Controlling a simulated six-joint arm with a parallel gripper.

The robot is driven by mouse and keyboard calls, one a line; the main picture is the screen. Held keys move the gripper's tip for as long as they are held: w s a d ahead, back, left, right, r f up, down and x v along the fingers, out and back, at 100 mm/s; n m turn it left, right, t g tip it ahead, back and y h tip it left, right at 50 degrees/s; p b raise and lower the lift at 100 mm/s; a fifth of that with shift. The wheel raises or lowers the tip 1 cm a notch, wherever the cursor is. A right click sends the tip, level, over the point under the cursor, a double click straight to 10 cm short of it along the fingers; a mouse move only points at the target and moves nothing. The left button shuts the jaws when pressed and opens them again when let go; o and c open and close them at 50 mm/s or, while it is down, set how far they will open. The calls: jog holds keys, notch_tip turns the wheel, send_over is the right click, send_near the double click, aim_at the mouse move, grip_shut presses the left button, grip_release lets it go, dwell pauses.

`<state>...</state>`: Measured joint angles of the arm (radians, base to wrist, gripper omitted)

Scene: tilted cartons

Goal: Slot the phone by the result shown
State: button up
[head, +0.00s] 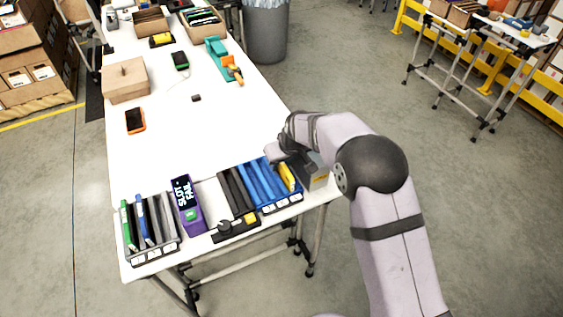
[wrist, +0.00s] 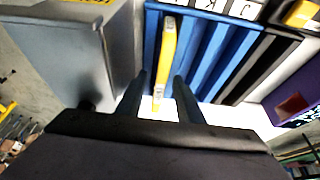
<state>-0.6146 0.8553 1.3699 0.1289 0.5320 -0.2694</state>
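A slim yellow phone (head: 286,177) stands in the end slot of the blue rack (head: 268,207), beside the grey box. It also shows in the wrist view (wrist: 166,55). My gripper (wrist: 160,82) is open, with one finger on each side of the phone's near end and a gap visible on both sides. In the head view my arm partly hides the gripper. The purple tester (head: 187,205) has a dark screen with white text that seems to read FAIL and SLOT; the slot letter is unclear. Another phone, orange with a black screen (head: 135,120), lies flat on the table.
A dark rack (head: 152,243) at the front left holds green and blue phones. A grey box (head: 314,172) stands at the right edge.

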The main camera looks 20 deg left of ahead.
jog(key=shift+b+v, duration=1.25)
jog(key=shift+v, duration=2.45)
notch_tip(320, 180, up, 7)
jog(key=p, duration=0.5)
jog(key=shift+p, duration=0.3)
